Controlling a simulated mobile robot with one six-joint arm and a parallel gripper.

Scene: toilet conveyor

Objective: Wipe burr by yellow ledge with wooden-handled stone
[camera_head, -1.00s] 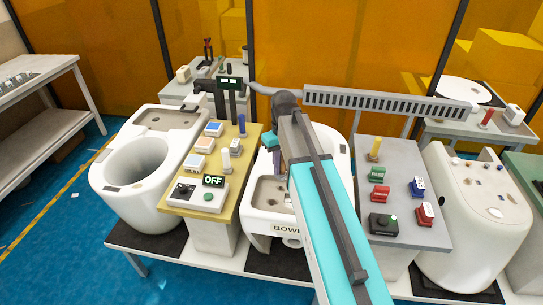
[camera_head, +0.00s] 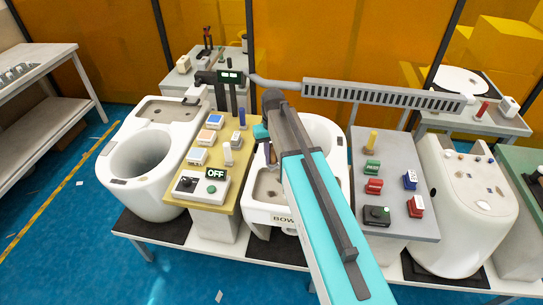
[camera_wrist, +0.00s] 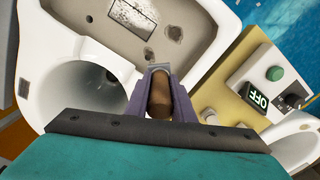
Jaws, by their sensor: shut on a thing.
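My gripper (camera_wrist: 159,98) is shut on the brown wooden handle (camera_wrist: 159,97), between purple fingers in the wrist view. The stone's grey end (camera_wrist: 159,67) shows just past the fingertips. It overlaps the white deck of the middle bowl (camera_wrist: 205,55), close to a small dark hole; I cannot tell whether it touches. The yellow ledge (camera_wrist: 232,75) lies to the right of the gripper in the wrist view, and the yellow ledge (camera_head: 232,190) is left of the middle bowl in the head view. I cannot pick out the burr with certainty.
An OFF box (camera_head: 208,186), coloured blocks and a pale post (camera_head: 228,153) stand on the yellow ledge. White bowls stand left (camera_head: 120,180) and right (camera_head: 450,215). A grey ledge (camera_head: 395,165) with buttons lies right of my arm. A slotted rail (camera_head: 385,95) runs behind.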

